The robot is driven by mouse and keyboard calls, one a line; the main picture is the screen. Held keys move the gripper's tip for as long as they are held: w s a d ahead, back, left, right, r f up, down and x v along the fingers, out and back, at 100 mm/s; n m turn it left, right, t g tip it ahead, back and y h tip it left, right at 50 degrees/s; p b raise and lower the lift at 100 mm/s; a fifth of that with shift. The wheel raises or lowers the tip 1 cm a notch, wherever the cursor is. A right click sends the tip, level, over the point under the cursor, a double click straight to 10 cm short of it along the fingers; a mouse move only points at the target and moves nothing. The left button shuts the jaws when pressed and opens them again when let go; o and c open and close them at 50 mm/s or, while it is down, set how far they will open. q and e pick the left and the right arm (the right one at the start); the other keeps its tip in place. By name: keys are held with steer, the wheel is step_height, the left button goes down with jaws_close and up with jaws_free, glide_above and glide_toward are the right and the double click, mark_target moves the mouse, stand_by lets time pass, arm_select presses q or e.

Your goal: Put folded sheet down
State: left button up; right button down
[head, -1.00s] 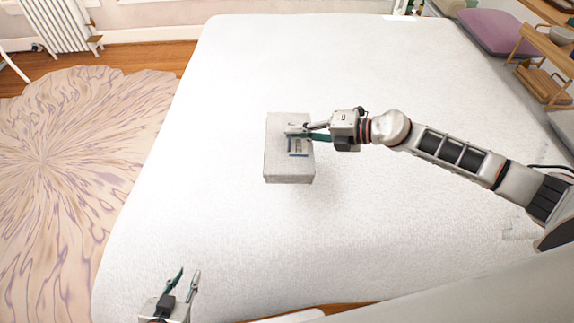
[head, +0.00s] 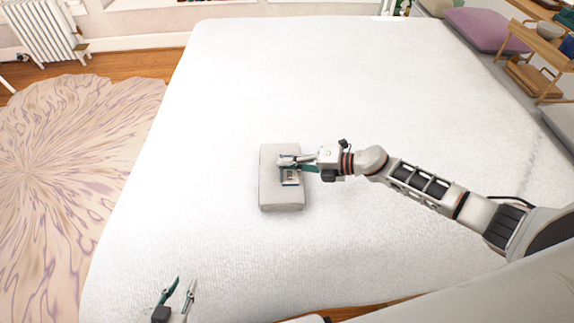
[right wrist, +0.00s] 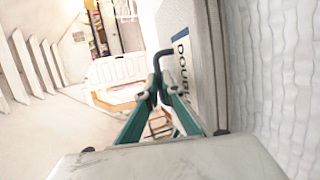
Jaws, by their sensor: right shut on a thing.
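The folded sheet (head: 272,192) is a pale grey, box-like bundle with a blue-and-white label. In the head view it is at the middle of the white bed (head: 330,80), on or just above its surface; I cannot tell exactly. My right gripper (head: 284,161) is shut on the sheet near its label. In the right wrist view the sheet (right wrist: 196,50) stands along the fingers (right wrist: 160,88), with "DOUBLE" partly readable on the label. The bed's textured cover lies close to the right of it. My left gripper (head: 178,292) is open and empty near the bed's front left corner.
The bed around the sheet is clear. A patterned rug (head: 60,170) lies on the floor to the left, with a white radiator (head: 38,30) behind it. A purple cushion (head: 485,30) and a wooden rack (head: 535,80) stand at the back right.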

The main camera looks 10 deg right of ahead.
steer(key=shift+r, duration=0.1)
steer(key=c, duration=2.2)
jaws_free()
steer(key=v, duration=1.2)
steer(key=shift+b, duration=0.35)
